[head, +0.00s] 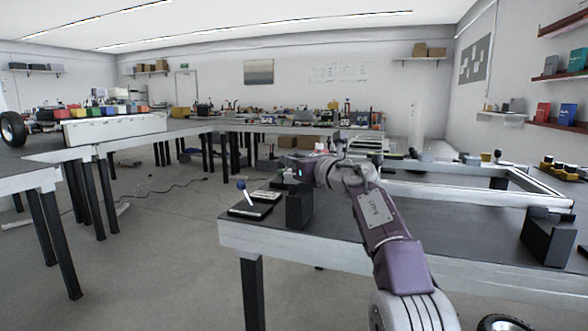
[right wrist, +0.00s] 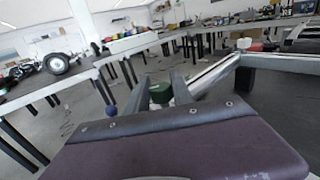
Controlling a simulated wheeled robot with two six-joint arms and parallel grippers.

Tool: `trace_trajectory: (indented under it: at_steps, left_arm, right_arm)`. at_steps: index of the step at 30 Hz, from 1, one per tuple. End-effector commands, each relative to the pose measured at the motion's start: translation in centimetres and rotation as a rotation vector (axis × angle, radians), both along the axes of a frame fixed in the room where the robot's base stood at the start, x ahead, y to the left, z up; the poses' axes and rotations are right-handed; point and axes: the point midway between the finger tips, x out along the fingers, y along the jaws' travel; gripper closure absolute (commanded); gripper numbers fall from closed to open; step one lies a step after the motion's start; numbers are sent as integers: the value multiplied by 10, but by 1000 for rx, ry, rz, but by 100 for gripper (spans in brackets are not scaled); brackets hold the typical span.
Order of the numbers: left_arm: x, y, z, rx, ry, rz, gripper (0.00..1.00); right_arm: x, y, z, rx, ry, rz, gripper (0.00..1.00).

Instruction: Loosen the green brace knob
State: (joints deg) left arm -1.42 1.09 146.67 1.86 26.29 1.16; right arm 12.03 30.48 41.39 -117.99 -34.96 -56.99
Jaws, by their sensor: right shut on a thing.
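The green brace knob (right wrist: 161,93) shows in the right wrist view, between the two grey fingers of my right gripper (right wrist: 161,84). The fingers are shut on it, one on each side. In the head view my right gripper (head: 284,163) is over the left end of the dark-topped table. The knob cannot be made out in the head view. My left gripper is in neither view.
A blue ball-topped lever (head: 242,186) stands on a dark base left of my right gripper. A black block (head: 299,209) stands at the table's front edge, and another (head: 547,238) is further right. A pale metal frame (head: 455,192) lies on the table.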

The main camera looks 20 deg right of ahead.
Motion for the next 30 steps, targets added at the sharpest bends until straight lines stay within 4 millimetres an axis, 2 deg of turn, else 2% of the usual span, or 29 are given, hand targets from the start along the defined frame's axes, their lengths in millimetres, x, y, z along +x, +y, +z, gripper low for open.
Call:
trace_trajectory:
  at_steps: [3,10,28,29,30]
  left_arm:
    - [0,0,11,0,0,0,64]
    - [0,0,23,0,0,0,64]
    - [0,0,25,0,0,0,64]
    - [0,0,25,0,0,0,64]
    - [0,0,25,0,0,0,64]
  right_arm:
    - [2,-1,-1,-2,10,64,100]
    - [1,0,-2,-3,10,152,100]
    - [0,1,-5,-3,6,191,100]
    - [0,1,-5,-3,6,191,66]
    - [0,1,-5,-3,6,191,55]
